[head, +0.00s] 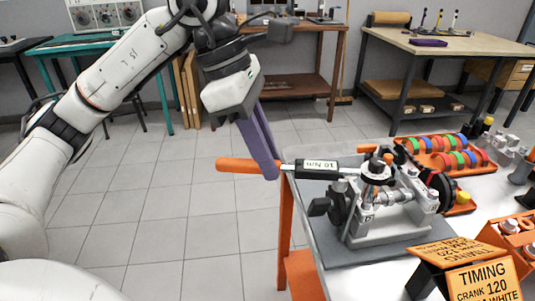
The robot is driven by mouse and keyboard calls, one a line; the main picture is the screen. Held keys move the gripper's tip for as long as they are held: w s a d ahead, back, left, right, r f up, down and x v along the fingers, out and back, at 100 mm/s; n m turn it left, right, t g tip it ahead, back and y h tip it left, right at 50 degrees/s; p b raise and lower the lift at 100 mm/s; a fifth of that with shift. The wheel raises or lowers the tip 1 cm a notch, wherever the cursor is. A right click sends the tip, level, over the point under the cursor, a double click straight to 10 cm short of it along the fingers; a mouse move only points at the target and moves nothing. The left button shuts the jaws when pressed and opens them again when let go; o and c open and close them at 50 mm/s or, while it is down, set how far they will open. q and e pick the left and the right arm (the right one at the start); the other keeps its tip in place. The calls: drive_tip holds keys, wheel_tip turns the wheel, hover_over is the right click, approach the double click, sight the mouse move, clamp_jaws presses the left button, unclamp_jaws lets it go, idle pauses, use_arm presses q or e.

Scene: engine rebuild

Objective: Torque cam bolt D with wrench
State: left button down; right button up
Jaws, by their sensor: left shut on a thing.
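A torque wrench with an orange handle (238,166) lies level across the table's left edge. Its label reads 10 N·m, and its shaft runs right to the top of the grey engine block (385,222). A letter D shows on the block below the wrench's head end. The cam bolt is hidden there, so I cannot tell how the wrench sits on it. My left gripper (271,172) reaches down from above with long purple fingers, shut on the wrench between handle and label. My right gripper is out of view.
The block stands on a grey mat (335,257) on the table. Behind it is an orange rack of coloured rings (455,150). A timing sign (485,281) stands at front right, with an orange bin (515,238) beyond. The floor left of the table is clear.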

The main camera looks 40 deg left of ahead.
use_arm(q)
drive_tip(key=shift+r, duration=0.2)
drive_tip(key=shift+r+p, duration=0.4)
drive_tip(key=shift+p, duration=0.05)
drive_tip(key=shift+r+p, duration=0.85)
drive_tip(key=shift+r, duration=0.15)
